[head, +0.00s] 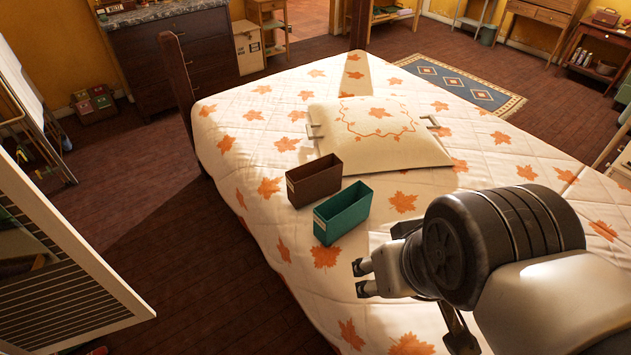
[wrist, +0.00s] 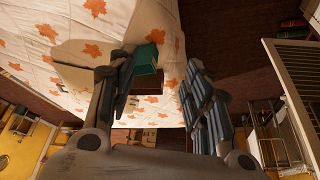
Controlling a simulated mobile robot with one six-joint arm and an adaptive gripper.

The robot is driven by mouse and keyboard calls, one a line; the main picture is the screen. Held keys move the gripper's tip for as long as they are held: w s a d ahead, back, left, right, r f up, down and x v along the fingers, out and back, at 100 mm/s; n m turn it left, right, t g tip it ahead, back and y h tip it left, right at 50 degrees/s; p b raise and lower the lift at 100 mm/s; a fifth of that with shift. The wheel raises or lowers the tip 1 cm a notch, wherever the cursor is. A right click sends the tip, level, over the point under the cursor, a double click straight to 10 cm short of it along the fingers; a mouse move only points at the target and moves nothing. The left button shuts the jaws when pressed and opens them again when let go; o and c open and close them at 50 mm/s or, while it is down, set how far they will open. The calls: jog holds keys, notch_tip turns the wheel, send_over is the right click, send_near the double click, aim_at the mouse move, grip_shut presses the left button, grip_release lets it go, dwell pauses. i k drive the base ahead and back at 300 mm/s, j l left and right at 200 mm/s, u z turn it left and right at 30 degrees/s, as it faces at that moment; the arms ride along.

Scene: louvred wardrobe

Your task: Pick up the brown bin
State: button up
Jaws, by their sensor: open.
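The brown bin (head: 314,182) is an open-topped box with a pale label, upright on the bed. In the wrist view the brown bin (wrist: 149,84) shows below the teal bin, partly hidden by the left finger. The similar teal bin (head: 342,213) stands close beside it, nearer to me; it also shows in the wrist view (wrist: 153,50). My gripper (head: 362,279) is open and empty over the bed, right of and nearer than both bins. In the wrist view its spread fingers (wrist: 160,75) hold nothing.
The bed (head: 270,150) has a leaf-patterned quilt. A pale cushion or folded cover (head: 380,135) with handle-like side pieces lies just behind the bins. A dark bedpost (head: 176,80) rises at the far left corner. A louvred door (head: 60,285) stands at the left, with open floor between.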

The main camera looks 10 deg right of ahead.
aim_at(309, 183)
jog(key=i+j+z, duration=0.25)
jog(key=z, duration=0.2)
jog(key=i+j+z, duration=0.2)
jog(key=z, duration=0.2)
jog(key=i+j+z, duration=0.1)
jog(key=j+z, duration=0.35)
jog(key=i+j, duration=0.1)
jog(key=j, duration=0.4)
jog(key=i+j+z, duration=0.1)
jog(key=j, duration=0.4)
jog(key=i+j, duration=0.15)
jog(key=j, duration=0.4)
jog(key=i+j+z, duration=0.1)
jog(key=j, duration=0.9)
jog(key=i+z, duration=0.05)
